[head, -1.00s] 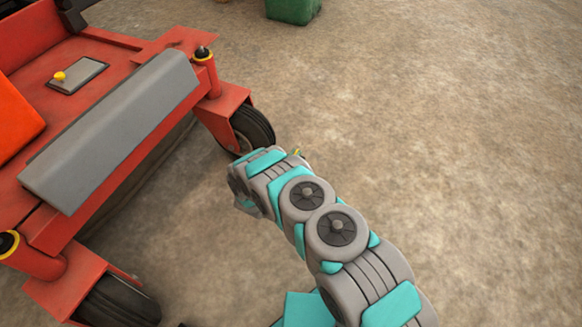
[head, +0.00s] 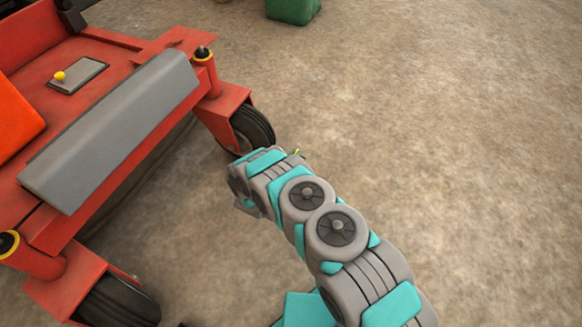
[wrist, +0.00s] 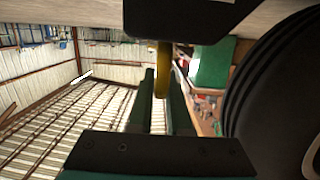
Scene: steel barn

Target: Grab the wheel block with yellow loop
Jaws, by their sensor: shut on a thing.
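The wheel block (wrist: 190,18) is a dark block at the top edge of the wrist view, beside a black tyre. Its yellow loop (wrist: 162,68) stands out from it toward my gripper. My gripper (wrist: 162,85) has its two dark green fingers on either side of the loop and is shut on it. In the head view my arm hides the block and the fingers. Only a small yellow bit (head: 296,152), seemingly the loop, shows past the end of my arm, near the front wheel.
A red machine (head: 110,55) with a grey front panel fills the left of the head view. Its black caster wheel (head: 252,128) is close to my arm's end and also looms in the wrist view (wrist: 270,90). A green bin (head: 293,10) stands behind. The floor to the right is clear.

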